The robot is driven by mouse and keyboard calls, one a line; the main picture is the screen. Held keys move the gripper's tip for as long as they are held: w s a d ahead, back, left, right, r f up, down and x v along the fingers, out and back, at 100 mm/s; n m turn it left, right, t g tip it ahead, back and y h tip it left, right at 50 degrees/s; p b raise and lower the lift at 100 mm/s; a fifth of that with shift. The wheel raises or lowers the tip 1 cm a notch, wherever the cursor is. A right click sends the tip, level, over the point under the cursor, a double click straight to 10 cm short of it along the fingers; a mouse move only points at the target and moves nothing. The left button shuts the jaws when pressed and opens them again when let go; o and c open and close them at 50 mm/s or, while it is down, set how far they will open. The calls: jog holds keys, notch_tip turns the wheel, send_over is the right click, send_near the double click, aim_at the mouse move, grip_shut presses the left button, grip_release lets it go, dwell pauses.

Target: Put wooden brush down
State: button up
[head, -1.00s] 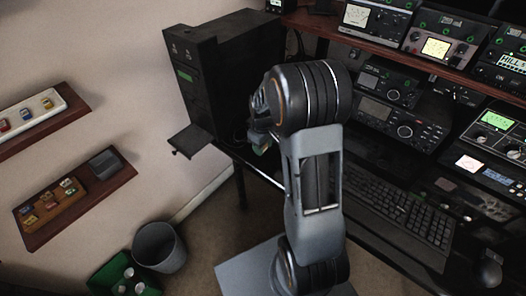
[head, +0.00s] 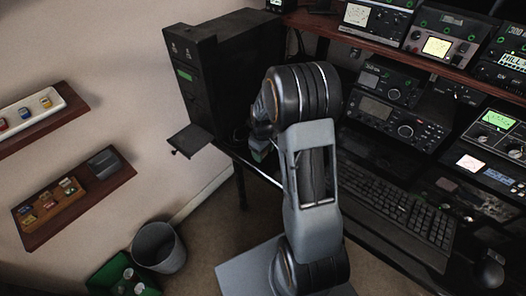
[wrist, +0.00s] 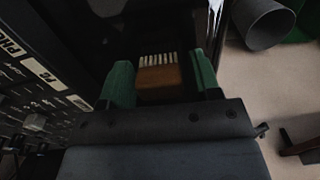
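The wooden brush (wrist: 160,78) shows in the wrist view as a brown block with a row of pale bristles at its far edge. It sits between the two green fingers of my gripper (wrist: 163,78). The left finger is right beside it. A narrow dark strip shows between it and the right finger, so I cannot tell whether both fingers touch it. In the head view my gripper (head: 258,152) is low beside the dark tower cabinet (head: 238,70), near the desk's left end, mostly hidden by my arm. The brush cannot be made out there.
Dark rack panels (wrist: 40,95) are close on the left in the wrist view. A grey bin (head: 158,247) and a green crate (head: 120,275) stand on the floor. A keyboard (head: 395,210) and radios (head: 385,115) fill the desk at right. Two wall shelves (head: 110,183) are at left.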

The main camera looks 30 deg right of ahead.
jog(key=shift+o, duration=0.9)
notch_tip(320, 180, up, 12)
jog(key=p, duration=0.1)
jog(key=s+a+r+m+t, duration=0.1)
jog(key=s+a+r+m, duration=0.1)
jog(key=s, duration=0.6)
jog(key=s+a+r+m+t, duration=0.2)
jog(key=s+a+r, duration=0.2)
jog(key=s+a, duration=0.3)
jog(key=shift+s+a+m, duration=0.3)
jog(key=shift+s+m, duration=0.1)
jog(key=shift+s, duration=0.05)
jog(key=shift+r, duration=0.2)
